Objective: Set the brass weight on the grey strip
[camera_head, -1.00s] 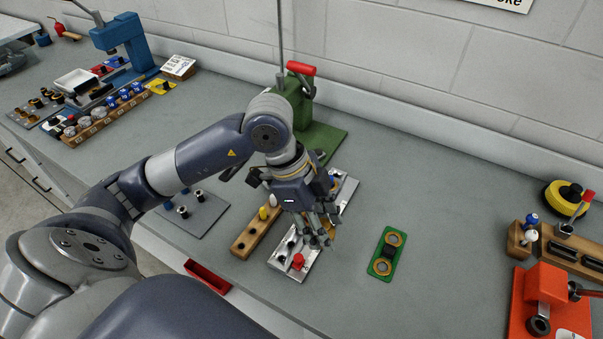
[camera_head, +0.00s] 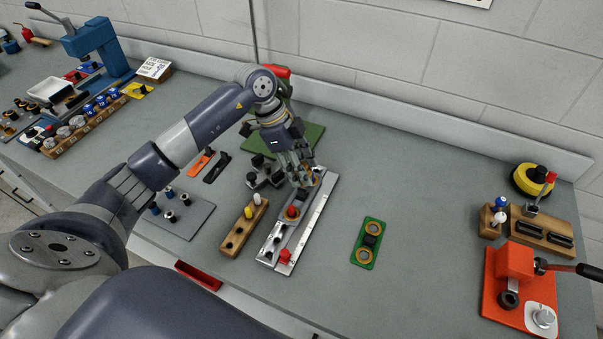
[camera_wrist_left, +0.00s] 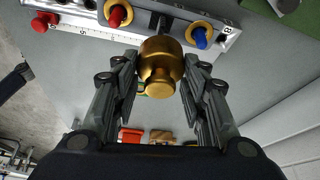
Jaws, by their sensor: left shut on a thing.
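My left gripper (camera_head: 303,178) is shut on the brass weight (camera_wrist_left: 160,65), a round gold-coloured body with a narrower stub. In the left wrist view the weight sits between the two fingers. A long silver-grey strip (camera_head: 310,222) with a scale runs along a fixture on the bench, beneath and in front of the gripper. The fixture also shows across the top of the left wrist view (camera_wrist_left: 95,33), carrying a red knob (camera_wrist_left: 120,15) and a blue knob (camera_wrist_left: 200,37) on brass rings. The weight appears held above the bench; its exact height cannot be told. My right gripper is not in view.
A wooden block with pegs (camera_head: 238,238) stands left of the fixture. A green board with rings (camera_head: 358,258) lies to its right. A green-based press (camera_head: 315,135) stands behind, an orange press (camera_head: 513,268) at right. The bench between green board and orange press is clear.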

